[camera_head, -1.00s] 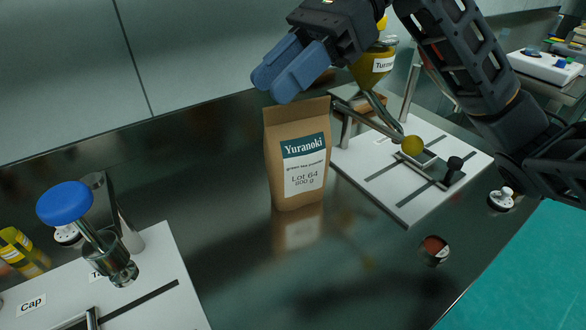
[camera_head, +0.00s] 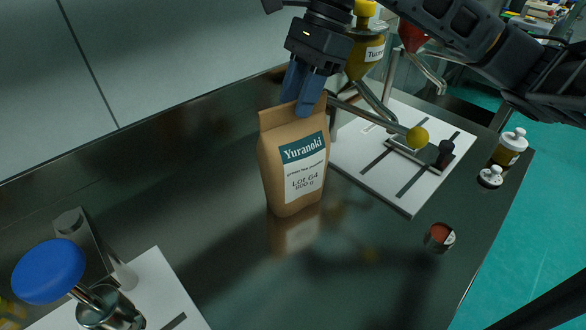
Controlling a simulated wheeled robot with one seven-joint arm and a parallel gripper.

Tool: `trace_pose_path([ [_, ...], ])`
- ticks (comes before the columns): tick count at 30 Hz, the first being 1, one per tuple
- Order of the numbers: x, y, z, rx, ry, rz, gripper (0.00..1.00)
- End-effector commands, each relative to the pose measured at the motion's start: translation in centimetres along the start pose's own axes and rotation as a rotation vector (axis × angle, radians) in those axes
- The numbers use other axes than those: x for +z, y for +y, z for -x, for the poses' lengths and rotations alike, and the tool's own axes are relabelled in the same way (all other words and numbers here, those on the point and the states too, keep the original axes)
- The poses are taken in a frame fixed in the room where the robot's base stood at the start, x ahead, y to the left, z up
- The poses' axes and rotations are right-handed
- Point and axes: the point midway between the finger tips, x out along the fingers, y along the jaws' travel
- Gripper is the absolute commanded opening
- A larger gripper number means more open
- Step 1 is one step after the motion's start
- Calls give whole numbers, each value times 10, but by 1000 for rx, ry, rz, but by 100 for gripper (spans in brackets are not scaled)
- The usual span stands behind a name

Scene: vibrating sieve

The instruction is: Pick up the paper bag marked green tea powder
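The brown paper bag (camera_head: 292,165) stands upright on the dark bench. Its label reads Yuranoki, green tea powder, Lot 64. My gripper (camera_head: 298,100) is over the bag's top edge with its blue fingers pointing down. One finger overlaps the front of the bag's top, and the other seems to go behind it. The fingers look apart, with a narrow gap between them; whether they touch the paper I cannot tell.
A small red-topped jar (camera_head: 439,237) and white-capped jars are at right. A blue-topped tool (camera_head: 48,272) stands at front left.

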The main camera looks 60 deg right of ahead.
Motion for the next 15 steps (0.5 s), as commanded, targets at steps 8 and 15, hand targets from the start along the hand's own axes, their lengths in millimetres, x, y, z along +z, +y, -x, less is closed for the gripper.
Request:
trace_pose_path([
  [8, 0, 0, -23, -1, -1, -1, 38],
  [15, 0, 0, -23, -1, -1, 0, 38],
])
